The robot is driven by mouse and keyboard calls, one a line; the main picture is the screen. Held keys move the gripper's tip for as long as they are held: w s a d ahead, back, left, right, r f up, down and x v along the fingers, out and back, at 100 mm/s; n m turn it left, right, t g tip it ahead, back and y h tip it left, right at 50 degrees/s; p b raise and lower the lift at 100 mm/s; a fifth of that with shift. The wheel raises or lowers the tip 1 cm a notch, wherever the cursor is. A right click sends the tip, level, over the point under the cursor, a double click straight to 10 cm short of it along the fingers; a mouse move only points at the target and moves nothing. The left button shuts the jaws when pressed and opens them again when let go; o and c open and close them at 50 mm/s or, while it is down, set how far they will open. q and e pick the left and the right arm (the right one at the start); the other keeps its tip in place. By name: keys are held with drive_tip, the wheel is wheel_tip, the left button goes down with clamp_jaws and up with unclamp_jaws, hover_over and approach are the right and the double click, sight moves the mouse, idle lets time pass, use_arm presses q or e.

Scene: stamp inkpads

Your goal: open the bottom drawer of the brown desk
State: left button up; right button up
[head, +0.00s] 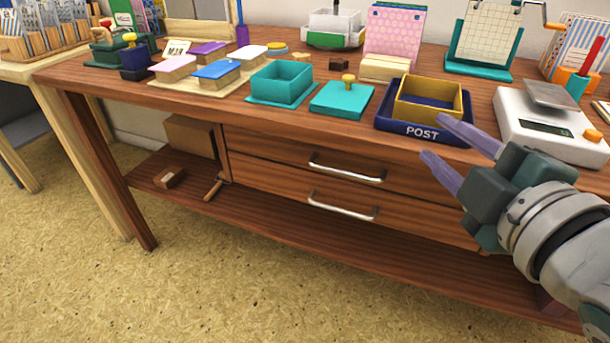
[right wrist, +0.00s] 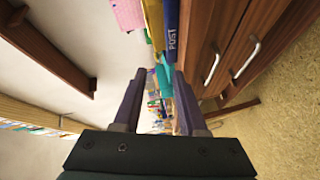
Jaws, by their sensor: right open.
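The brown desk (head: 120,185) has two drawers under its top, one above the other. The bottom drawer (head: 290,194) is closed, and its silver bar handle (head: 342,207) faces me. The top drawer (head: 280,157) is also closed, with a similar handle (head: 346,168) above. In the right wrist view the two handles also show, the bottom one (right wrist: 245,58) farther right. My right gripper (head: 432,137) is open and empty, in front of the desk's right part, to the right of and higher than the bottom handle. Its two fingers are apart in the right wrist view (right wrist: 158,98). My left gripper is not in view.
A blue POST tray (head: 422,131) with a yellow box (head: 428,100) stands at the desk's front edge near my right gripper. A white scale (head: 555,130) stands to its right. A lower shelf (head: 270,219) runs beneath the drawers. The floor in front is clear.

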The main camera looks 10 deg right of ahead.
drive_tip(key=w+a+f+n+t+y+b, duration=0.15)
drive_tip(key=f+n+b, duration=0.25)
drive_tip(key=f+b, duration=0.7)
drive_tip(key=a+f+n+t+y+b, duration=0.1)
drive_tip(key=a+f+n+y+b, duration=0.2)
drive_tip(key=f+b, duration=0.85)
drive_tip(key=b+x, duration=0.3)
drive_tip(key=x, duration=0.7)
drive_tip(key=shift+n, duration=0.3)
drive_tip(key=shift+s+r, duration=0.1)
clamp_jaws()
